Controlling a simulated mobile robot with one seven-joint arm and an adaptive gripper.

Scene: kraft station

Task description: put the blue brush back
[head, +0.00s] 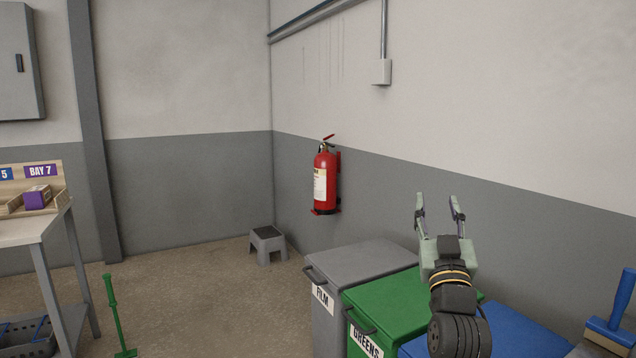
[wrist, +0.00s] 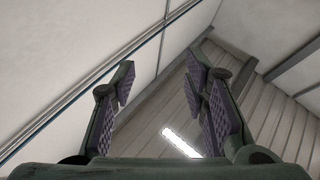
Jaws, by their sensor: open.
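The blue brush (head: 612,317) is at the right edge of the head view. Its handle stands up and its block lies low with pale bristles beneath; part of it is cut off by the frame edge. My gripper (head: 439,205) is raised above the bins, to the left of the brush and well apart from it. Its fingers point up and are spread with nothing between them. In the wrist view my gripper (wrist: 165,85) is also open and empty, facing the wall and the ceiling. What the brush rests on is hard to tell.
A grey bin (head: 365,262), a green bin (head: 395,305) and a blue lid (head: 520,335) stand in a row along the wall. A fire extinguisher (head: 325,182) hangs behind. A step stool (head: 267,245), a green long-handled tool (head: 114,318) and a bench (head: 35,228) are left. Floor between is clear.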

